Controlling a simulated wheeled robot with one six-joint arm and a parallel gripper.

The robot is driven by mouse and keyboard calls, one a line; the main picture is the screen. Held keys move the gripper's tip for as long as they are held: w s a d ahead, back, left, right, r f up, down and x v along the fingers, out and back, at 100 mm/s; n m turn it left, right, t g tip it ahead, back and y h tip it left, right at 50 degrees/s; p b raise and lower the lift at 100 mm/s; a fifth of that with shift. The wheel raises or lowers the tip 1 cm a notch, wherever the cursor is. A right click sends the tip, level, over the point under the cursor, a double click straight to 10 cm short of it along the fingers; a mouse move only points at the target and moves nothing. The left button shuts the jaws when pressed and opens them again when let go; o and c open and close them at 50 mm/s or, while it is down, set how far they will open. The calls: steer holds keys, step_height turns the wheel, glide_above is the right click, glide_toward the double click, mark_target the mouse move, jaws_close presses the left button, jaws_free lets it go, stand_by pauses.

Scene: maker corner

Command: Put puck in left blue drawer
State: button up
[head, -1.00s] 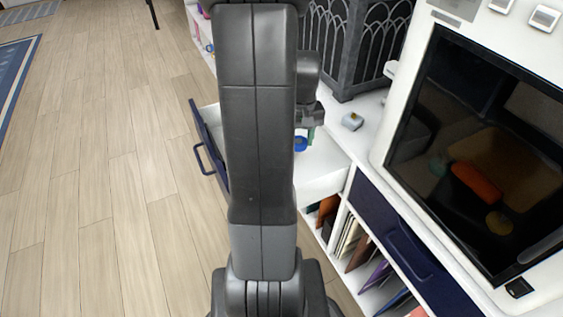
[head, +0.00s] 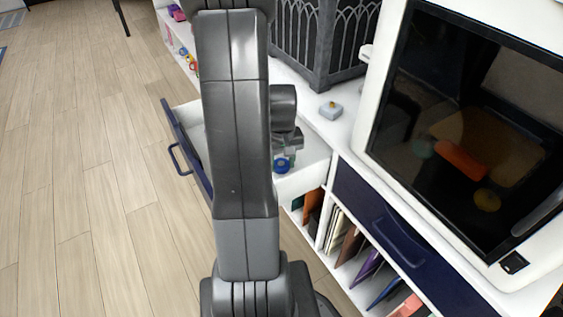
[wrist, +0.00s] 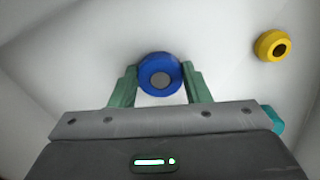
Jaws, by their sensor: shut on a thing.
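The puck, round and blue with a grey centre (wrist: 160,76), is held between the green fingertips of my gripper (wrist: 160,88) in the wrist view. In the head view the puck (head: 282,167) shows just below my gripper (head: 285,158), over the open left drawer. This drawer has a dark blue front (head: 187,150) with a blue handle and a white inside (head: 308,165). My arm hides the drawer's middle. I cannot tell whether the puck touches the drawer floor.
A yellow ring-like piece (wrist: 272,45) and a partly hidden teal piece (wrist: 274,119) lie in the white space below my gripper. A shut blue drawer (head: 400,240) is at right, under a white microwave-like box (head: 385,100). A dark lattice case (head: 318,45) stands on the white top.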

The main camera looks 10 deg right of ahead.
mark_target(282, 165)
steer(key=shift+f, duration=0.15)
steer(key=o, duration=1.1)
steer(key=shift+c, duration=0.2)
step_height(282, 165, up, 12)
steer(key=p, duration=0.2)
steer(key=shift+r+p, duration=0.25)
steer(key=shift+p, duration=0.15)
steer(key=shift+s, duration=0.1)
